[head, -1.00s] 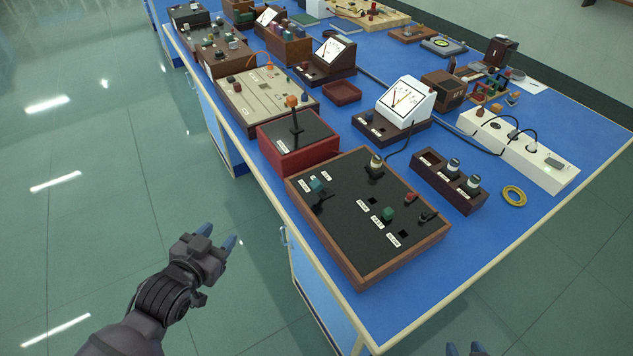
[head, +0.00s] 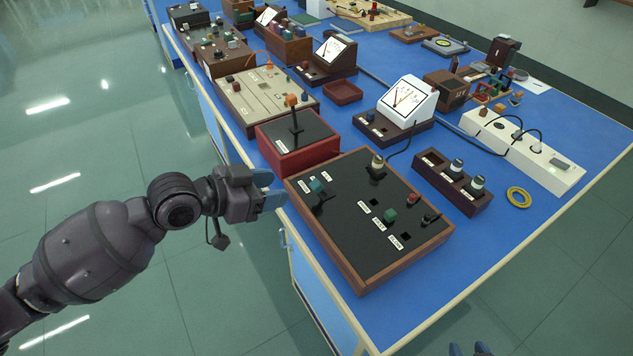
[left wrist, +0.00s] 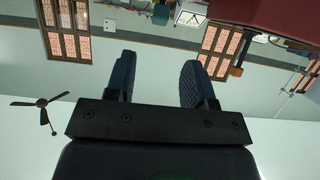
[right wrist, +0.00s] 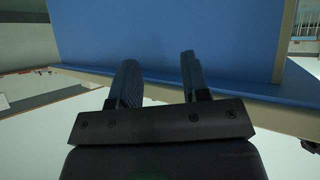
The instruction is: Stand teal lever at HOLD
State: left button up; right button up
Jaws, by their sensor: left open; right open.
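The teal lever (head: 316,186) stands on the black-topped, wood-framed panel (head: 350,236), near its left corner, with small white labels beside it.
A red box (head: 297,155) with an orange-knobbed lever (head: 292,101) stands just behind the panel. A dark socket block (head: 452,183) and yellow ring (head: 519,197) lie to the right.

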aim_at(314, 184)
pick_arm(q)
jog(key=b+x, duration=0.1)
jog(key=x, duration=0.8)
jog(key=shift+w+d+f, duration=0.15)
jog(key=shift+d+f, duration=0.15)
jog(key=shift+w+d+f, duration=0.15)
jog(key=shift+w+d, duration=0.1)
jog(key=shift+d, duration=0.15)
jog(key=shift+c, duration=0.3)
